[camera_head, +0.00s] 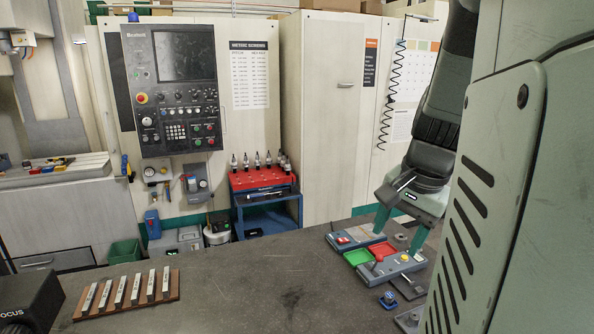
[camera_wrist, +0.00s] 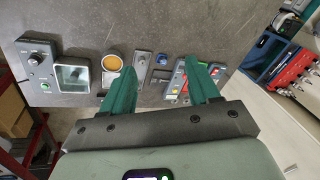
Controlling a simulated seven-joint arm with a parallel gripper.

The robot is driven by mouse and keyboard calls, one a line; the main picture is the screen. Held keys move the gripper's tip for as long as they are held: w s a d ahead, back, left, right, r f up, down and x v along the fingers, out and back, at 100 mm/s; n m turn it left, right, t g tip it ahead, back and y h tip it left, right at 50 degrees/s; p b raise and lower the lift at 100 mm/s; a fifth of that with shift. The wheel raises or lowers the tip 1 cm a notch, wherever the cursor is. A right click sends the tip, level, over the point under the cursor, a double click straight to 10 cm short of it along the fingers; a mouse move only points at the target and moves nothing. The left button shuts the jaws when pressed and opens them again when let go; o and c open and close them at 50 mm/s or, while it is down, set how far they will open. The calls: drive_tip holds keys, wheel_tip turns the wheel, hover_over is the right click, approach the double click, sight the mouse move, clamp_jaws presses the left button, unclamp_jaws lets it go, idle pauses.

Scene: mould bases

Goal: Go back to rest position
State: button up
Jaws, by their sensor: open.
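My gripper (camera_head: 401,230) is at the right of the head view, pointing down above the right part of the dark bench, with its two green fingers spread. In the wrist view my gripper (camera_wrist: 160,72) shows the two fingers wide apart with nothing between them but a view of the bench and small items. I cannot tell whether a fingertip touches anything there.
A wooden rack (camera_head: 127,300) with several metal bars stands at the front left of the bench. The middle of the bench (camera_head: 265,275) is clear. A blue cart (camera_head: 268,216) stands behind.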

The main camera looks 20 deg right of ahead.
drive_tip(key=s+a+r+n+t, duration=0.1)
drive_tip(key=a+r+n, duration=0.3)
drive_tip(key=a, duration=0.3)
drive_tip(key=s+a+r+n, duration=0.2)
drive_tip(key=a+r+n, duration=0.15)
drive_tip(key=a, duration=0.35)
drive_tip(key=s+a+r+n+t, duration=0.1)
drive_tip(key=a+r+n, duration=0.3)
drive_tip(key=a, duration=0.3)
drive_tip(key=s+a+f+n, duration=0.1)
drive_tip(key=s+f, duration=0.4)
drive_tip(key=shift+s+a+t, duration=0.15)
drive_tip(key=shift+a+t, duration=0.05)
drive_tip(key=shift+t, duration=0.2)
drive_tip(key=shift+o, duration=0.2)
drive_tip(key=shift+n, duration=0.25)
